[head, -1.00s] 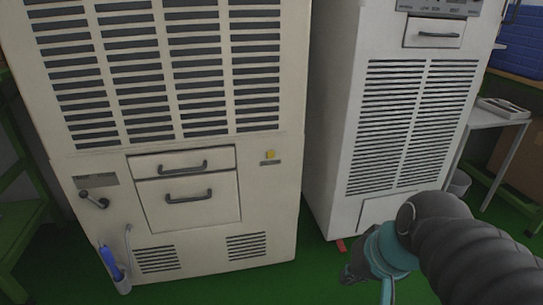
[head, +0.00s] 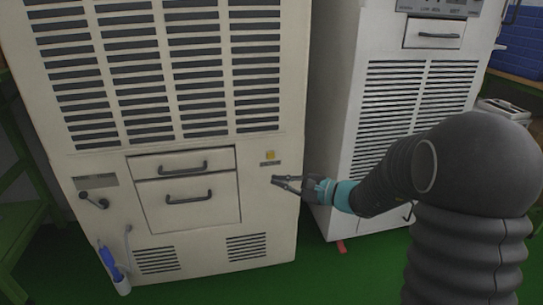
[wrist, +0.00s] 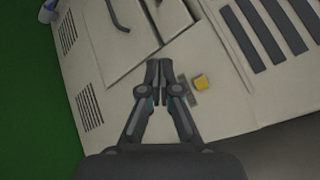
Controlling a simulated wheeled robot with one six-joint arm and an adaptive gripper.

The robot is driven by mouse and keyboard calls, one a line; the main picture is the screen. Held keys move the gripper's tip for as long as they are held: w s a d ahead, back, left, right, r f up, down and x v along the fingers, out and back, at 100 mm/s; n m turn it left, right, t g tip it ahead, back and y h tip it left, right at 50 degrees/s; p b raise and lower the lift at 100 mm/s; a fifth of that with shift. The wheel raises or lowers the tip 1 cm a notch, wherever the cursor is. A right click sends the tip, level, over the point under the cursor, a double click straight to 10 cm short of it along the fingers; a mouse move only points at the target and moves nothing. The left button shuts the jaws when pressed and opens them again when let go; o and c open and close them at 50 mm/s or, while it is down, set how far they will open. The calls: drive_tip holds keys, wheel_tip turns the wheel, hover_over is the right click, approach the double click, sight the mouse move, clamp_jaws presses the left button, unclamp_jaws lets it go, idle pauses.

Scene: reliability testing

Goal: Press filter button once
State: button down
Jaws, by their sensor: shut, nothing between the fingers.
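The yellow button (head: 270,155) is on the front panel of the left beige cabinet (head: 215,265), right of the drawers, with a small label plate (head: 270,163) under it. In the wrist view the yellow button (wrist: 201,82) lies just right of my fingertips, beside the grey plate (wrist: 190,98). My gripper (head: 274,181) is shut and empty. In the head view its tips appear just below the button, in front of the panel. I cannot tell how far they are from the surface. The label's writing is too small to read.
Two drawers with dark handles (head: 188,198) sit left of the button. A crank handle (head: 94,200) and a blue-handled tool (head: 108,258) are at the lower left. A second white cabinet (head: 335,130) stands to the right across a narrow gap. The green floor (head: 200,290) is clear in front.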

sight(271, 156)
drive_tip(key=shift+w+d+f+m+t, duration=0.15)
drive_tip(key=shift+w+m, duration=0.05)
drive_tip(key=shift+w, duration=0.25)
drive_tip(key=shift+w+d+f+m+t, duration=0.1)
drive_tip(key=shift+w+m+t, duration=0.1)
drive_tip(key=shift+w, duration=0.2)
drive_tip(key=shift+w, duration=0.1)
drive_tip(key=shift+w+a+p, duration=0.3)
drive_tip(key=shift+w+a, duration=0.1)
drive_tip(key=shift+w, duration=0.95)
drive_tip(key=shift+w+a+p, duration=0.35)
drive_tip(key=shift+w+a, duration=0.1)
drive_tip(key=shift+w, duration=0.95)
drive_tip(key=shift+w+a+p, duration=0.3)
drive_tip(key=shift+w+a, duration=0.1)
drive_tip(key=shift+w, duration=0.95)
drive_tip(key=shift+w, duration=0.1)
drive_tip(key=shift+w+a+b, duration=0.1)
drive_tip(key=shift+w+b, duration=0.2)
